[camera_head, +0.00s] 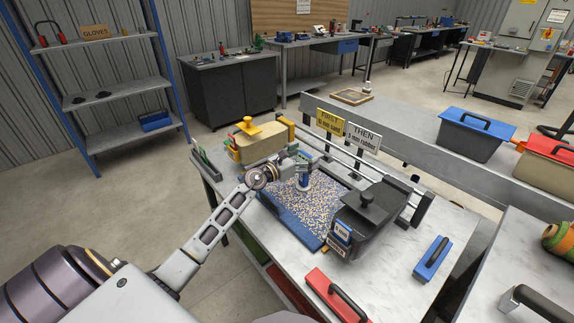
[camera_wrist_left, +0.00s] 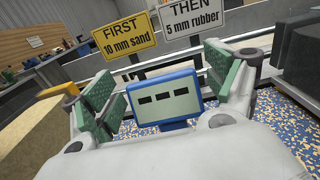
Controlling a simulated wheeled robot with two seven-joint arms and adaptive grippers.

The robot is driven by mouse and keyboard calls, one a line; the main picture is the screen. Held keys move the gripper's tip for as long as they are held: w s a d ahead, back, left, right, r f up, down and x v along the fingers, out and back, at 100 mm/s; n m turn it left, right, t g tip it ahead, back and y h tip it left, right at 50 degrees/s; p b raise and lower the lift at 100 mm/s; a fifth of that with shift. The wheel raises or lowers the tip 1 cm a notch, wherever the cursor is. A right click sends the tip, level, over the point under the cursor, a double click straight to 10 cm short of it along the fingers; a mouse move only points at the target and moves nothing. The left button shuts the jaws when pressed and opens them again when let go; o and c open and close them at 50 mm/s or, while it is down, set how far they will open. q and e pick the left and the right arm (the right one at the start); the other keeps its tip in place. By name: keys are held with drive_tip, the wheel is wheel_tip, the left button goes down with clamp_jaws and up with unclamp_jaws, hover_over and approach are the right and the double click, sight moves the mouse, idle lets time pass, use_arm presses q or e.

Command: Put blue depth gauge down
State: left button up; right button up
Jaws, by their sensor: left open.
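The blue depth gauge (camera_wrist_left: 165,100) shows in the left wrist view as a blue-framed pale plate with three dark slots. It stands between the two green-padded fingers of my left gripper (camera_wrist_left: 168,78), which are spread wide with a gap on each side. In the head view the gauge (camera_head: 303,178) is upright on the speckled blue-and-tan bed (camera_head: 316,200) of the bench, partly hidden by my left gripper (camera_head: 296,160). Its foot is hard to make out. My right gripper is not in view.
A yellow-handled hopper (camera_head: 262,140) stands behind the bed and a dark hopper (camera_head: 368,215) at its right. Two signs (camera_head: 330,122) stand on posts behind. A red float (camera_head: 335,297) and a blue float (camera_head: 432,258) lie on the bench; the surface between them is clear.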

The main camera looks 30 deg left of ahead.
use_arm(q)
drive_tip(key=shift+s+a, duration=0.2)
drive_tip(key=shift+s, duration=0.35)
drive_tip(key=b+v, duration=0.1)
drive_tip(key=v, duration=0.9)
drive_tip(key=shift+s+a, duration=0.2)
drive_tip(key=shift+s, duration=0.15)
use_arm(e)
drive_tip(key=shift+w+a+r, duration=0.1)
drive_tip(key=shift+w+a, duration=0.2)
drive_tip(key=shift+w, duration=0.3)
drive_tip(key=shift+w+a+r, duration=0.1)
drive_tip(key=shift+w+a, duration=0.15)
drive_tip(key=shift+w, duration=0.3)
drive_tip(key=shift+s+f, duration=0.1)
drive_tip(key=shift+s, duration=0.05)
